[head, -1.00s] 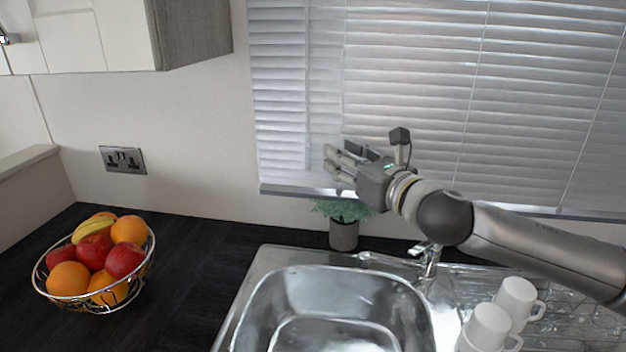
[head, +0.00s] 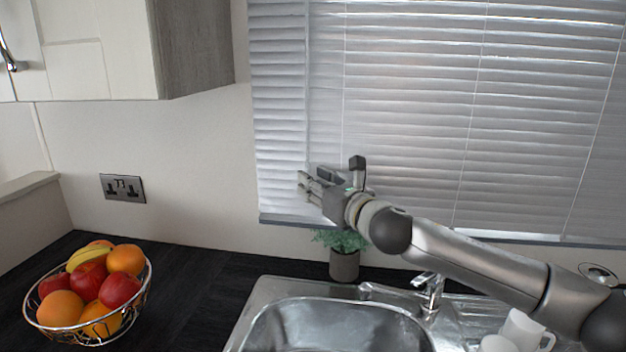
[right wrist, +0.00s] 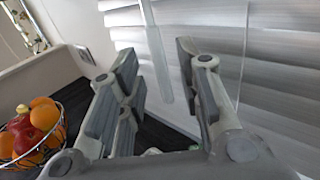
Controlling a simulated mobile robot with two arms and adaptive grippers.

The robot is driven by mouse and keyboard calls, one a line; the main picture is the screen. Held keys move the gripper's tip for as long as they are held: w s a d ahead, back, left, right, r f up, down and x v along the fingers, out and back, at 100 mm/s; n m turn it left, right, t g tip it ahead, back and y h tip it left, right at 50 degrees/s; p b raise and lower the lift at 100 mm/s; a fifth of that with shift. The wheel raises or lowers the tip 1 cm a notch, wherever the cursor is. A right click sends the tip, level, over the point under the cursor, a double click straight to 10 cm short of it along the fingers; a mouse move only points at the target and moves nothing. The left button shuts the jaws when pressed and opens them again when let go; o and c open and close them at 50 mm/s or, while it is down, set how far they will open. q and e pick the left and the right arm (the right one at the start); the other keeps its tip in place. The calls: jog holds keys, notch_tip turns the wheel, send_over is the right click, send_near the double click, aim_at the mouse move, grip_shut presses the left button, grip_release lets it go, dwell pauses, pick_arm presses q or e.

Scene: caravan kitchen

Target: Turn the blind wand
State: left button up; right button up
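The blind wand (head: 307,80) is a thin, pale rod hanging down near the left side of the closed-looking white slatted blind (head: 400,110). In the right wrist view the wand (right wrist: 156,50) looks translucent and slightly tilted, and its lower end shows in the gap between my fingers. My right gripper (head: 304,182) is open, near the wand's lower end, in front of the blind's lower left part. In the wrist view both fingers of the right gripper (right wrist: 157,60) are apart, and neither visibly touches the wand. I cannot tell the exact depth between them. My left gripper is not in view.
A potted plant (head: 344,262) stands below my right gripper, behind the metal sink (head: 265,322). The tap (head: 430,292) and white mugs (head: 522,330) are below my right arm. A wire fruit bowl (head: 132,305) sits on the dark worktop at left. A cupboard (head: 105,45) hangs upper left.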

jog(key=shift+w+a, duration=0.3)
jog(key=shift+w, duration=0.2)
jog(key=shift+c, duration=0.5)
grip_shut()
jog(key=shift+a+h, duration=0.1)
jog(key=shift+h, duration=0.3)
jog(key=shift+a+m+h+p, duration=0.35)
jog(key=shift+m+h+p, duration=0.25)
jog(key=shift+m+h, duration=1.9)
jog(key=shift+a+m+h+p, duration=0.5)
jog(key=shift+m+h, duration=1.05)
jog(key=shift+h, duration=1.75)
jog(key=shift+a+m+h+p, duration=0.2)
jog(key=shift+m+h+p, duration=0.5)
jog(key=shift+m+h, duration=1.8)
jog(key=shift+h, duration=0.8)
